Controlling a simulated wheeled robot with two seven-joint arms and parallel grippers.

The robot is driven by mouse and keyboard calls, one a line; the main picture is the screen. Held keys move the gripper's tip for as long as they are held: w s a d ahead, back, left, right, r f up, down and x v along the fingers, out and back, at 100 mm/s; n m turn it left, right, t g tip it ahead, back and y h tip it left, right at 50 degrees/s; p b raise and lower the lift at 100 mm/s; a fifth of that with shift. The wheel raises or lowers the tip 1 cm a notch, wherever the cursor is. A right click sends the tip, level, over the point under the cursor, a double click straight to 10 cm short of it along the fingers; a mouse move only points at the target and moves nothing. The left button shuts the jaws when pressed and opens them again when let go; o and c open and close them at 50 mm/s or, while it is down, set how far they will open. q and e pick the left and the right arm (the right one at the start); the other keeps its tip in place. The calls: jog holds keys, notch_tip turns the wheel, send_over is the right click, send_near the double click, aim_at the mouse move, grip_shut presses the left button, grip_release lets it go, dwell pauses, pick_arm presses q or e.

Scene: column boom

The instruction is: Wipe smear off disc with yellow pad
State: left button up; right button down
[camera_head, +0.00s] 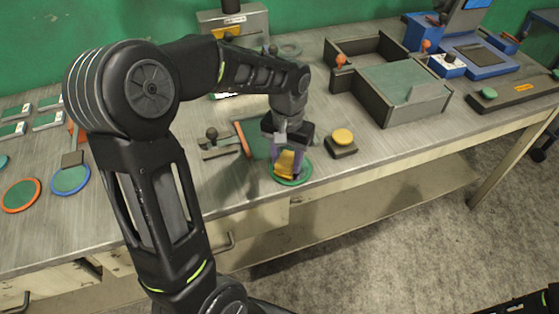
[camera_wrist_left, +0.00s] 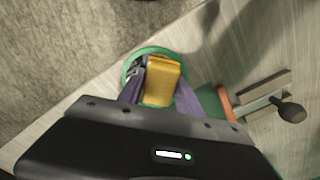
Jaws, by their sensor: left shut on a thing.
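My left gripper (camera_head: 288,163) points down at the green-rimmed disc (camera_head: 304,177) near the table's front edge. It is shut on the yellow pad (camera_head: 287,163), which is between its purple fingers, over the disc. In the left wrist view the gripper (camera_wrist_left: 152,85) holds the pad (camera_wrist_left: 161,82) over the disc, whose green rim (camera_wrist_left: 128,66) shows around them. The pad looks very close to the disc; I cannot tell whether they touch. The pad and fingers hide much of the disc's face, and I cannot make out a smear. Only a dark piece of my right arm shows at the lower right.
A yellow button on a dark base (camera_head: 341,143) stands right of the disc. A dark box with a green lid (camera_head: 404,88) is at the back right. Orange-rimmed (camera_head: 21,196) and blue-rimmed (camera_head: 71,180) discs lie at left. A lever fixture (camera_head: 213,145) is left of the gripper.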

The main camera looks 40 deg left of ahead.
aim_at(303, 164)
pick_arm(q)
jog(key=shift+w+d, duration=0.4)
jog(key=shift+w, duration=0.15)
jog(key=shift+w, duration=0.1)
jog(key=shift+w+d+f, duration=0.1)
jog(key=shift+w+d, duration=0.4)
jog(key=shift+w, duration=0.2)
jog(key=shift+w+d+f, duration=0.1)
jog(key=shift+w+d, duration=0.35)
jog(key=shift+w, duration=0.2)
jog(key=shift+r, duration=0.15)
jog(key=shift+s+a+f, duration=0.1)
jog(key=shift+s+a, duration=0.4)
jog(key=shift+s, duration=0.3)
jog(key=shift+s+a+f, duration=0.1)
jog(key=shift+s+a, duration=0.35)
jog(key=shift+s, duration=0.3)
